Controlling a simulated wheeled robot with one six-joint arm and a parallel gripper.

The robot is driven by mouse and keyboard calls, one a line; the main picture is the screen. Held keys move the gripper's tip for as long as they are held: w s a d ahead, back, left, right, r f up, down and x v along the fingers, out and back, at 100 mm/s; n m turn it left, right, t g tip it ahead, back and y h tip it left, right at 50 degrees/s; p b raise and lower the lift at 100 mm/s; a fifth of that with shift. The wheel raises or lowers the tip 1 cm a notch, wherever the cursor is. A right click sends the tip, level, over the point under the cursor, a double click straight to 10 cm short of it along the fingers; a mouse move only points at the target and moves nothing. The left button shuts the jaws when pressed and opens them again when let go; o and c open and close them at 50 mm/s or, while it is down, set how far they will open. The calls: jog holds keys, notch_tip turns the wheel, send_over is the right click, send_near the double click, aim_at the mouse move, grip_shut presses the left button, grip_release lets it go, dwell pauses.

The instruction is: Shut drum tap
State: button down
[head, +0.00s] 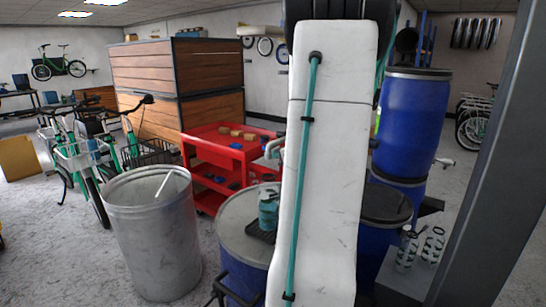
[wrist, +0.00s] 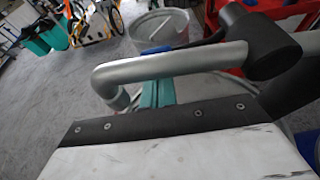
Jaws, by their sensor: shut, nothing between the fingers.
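A silver bent pipe, which looks like the tap (wrist: 175,65), crosses the wrist view. Its spout turns down at the left and a black fitting joins it at the right. In the head view the spout (head: 275,147) shows just left of my white arm, above a blue drum (head: 243,258) with a grey top. My gripper (wrist: 158,93) shows as teal fingers, shut and empty, partly hidden behind the pipe. I cannot tell whether they touch it. A blue piece (wrist: 156,50) shows behind the pipe; whether it is the tap's lever is unclear. My arm hides the gripper in the head view.
Stacked blue drums (head: 413,115) and a grey post (head: 490,160) stand right. Open floor lies at the left.

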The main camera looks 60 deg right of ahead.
jog(key=shift+a+r, duration=0.2)
jog(key=shift+r, duration=0.3)
jog(key=s+a, duration=0.1)
jog(key=s, duration=0.8)
jog(key=shift+s+f, duration=0.2)
jog(key=shift+f, duration=0.2)
jog(key=shift+f, duration=0.1)
jog(key=shift+w+d+f, duration=0.1)
jog(key=shift+f, duration=0.3)
